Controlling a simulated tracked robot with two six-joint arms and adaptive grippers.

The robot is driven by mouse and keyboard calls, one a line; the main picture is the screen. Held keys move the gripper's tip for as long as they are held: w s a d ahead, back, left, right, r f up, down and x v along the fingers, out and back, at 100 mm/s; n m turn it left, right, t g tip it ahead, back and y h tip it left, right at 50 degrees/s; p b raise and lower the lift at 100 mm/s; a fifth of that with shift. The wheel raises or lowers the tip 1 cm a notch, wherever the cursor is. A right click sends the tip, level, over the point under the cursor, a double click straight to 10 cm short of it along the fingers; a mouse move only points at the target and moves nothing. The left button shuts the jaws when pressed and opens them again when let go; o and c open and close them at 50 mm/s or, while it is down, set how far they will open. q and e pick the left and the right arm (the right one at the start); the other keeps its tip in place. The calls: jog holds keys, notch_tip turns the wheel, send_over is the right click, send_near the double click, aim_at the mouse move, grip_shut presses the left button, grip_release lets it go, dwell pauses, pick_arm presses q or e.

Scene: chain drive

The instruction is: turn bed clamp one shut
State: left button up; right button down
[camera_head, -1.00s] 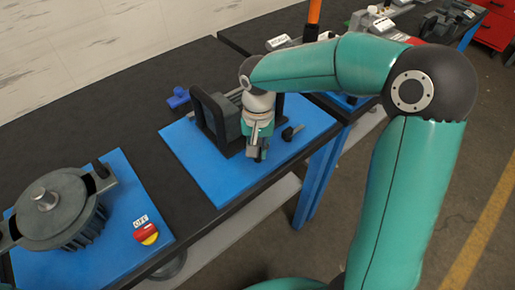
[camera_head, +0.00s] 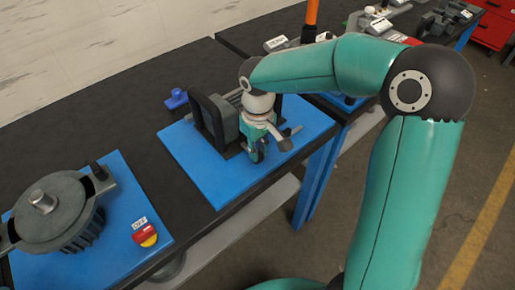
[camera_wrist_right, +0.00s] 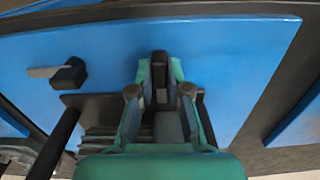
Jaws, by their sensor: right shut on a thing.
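My right gripper (camera_head: 257,157) reaches down over the front part of the blue bed plate (camera_head: 195,165), beside a dark frame-like fixture (camera_head: 215,122). In the right wrist view my right gripper (camera_wrist_right: 160,92) is shut on a dark upright piece, which I take to be the handle of bed clamp one (camera_wrist_right: 160,63). The fingers hide most of this clamp, so its exact angle cannot be told. A second clamp (camera_wrist_right: 70,74), with a dark hub and a pale lever, stands apart on the plate; it also shows in the head view (camera_head: 291,132). My left gripper is not in view.
A small blue part (camera_head: 177,97) lies behind the plate. A round finned motor (camera_head: 50,215) and a red-yellow switch (camera_head: 146,233) stand on another blue plate at left. An orange rod (camera_head: 312,15) rises behind my arm. The black bench has free room between the plates.

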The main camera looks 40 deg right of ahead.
jog(key=shift+w+r+n, duration=0.1)
jog(key=shift+w+n, duration=0.05)
jog(key=shift+n, duration=0.15)
jog(key=c, duration=1.1)
grip_release()
notch_tip(320, 180, up, 12)
jog(key=shift+f, duration=0.1)
